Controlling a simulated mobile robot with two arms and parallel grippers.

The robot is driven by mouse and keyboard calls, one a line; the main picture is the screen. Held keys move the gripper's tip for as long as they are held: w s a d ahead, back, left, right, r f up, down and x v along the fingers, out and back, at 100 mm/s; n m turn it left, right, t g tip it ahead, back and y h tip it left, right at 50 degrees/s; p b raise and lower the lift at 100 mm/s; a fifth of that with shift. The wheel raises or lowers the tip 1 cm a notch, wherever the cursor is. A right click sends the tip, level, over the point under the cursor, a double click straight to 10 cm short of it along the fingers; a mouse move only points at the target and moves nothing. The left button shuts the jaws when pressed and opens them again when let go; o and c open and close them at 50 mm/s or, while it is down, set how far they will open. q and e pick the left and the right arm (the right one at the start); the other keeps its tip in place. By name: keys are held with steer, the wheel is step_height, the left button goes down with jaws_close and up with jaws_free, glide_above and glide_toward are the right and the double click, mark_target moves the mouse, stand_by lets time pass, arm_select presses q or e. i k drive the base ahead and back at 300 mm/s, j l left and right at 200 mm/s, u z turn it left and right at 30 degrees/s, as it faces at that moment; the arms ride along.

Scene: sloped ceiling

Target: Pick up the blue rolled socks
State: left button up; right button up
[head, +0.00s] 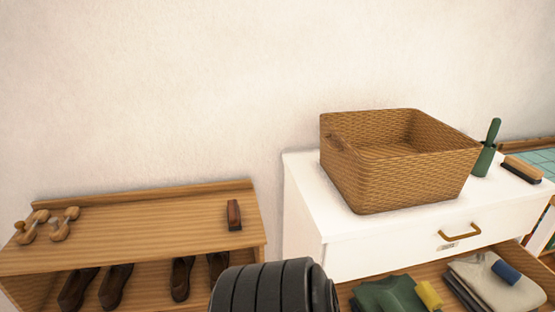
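The blue rolled socks (506,272) lie on a light grey folded garment (490,287) in the open drawer of the white dresser, at the lower right of the head view. A yellow roll (429,295) lies to their left, by a dark green folded garment (390,297). Neither of my grippers shows in the head view. A black ribbed part, which seems to be mine, rises at the bottom centre.
A wicker basket (400,180) stands on the white dresser (315,222), with a green holder (484,158) and a brush (522,170) to its right. A wooden shoe bench (140,231) with several brown shoes is at left. The drawer front is out of view.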

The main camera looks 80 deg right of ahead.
mark_target(510, 275)
steer(key=z, duration=4.15)
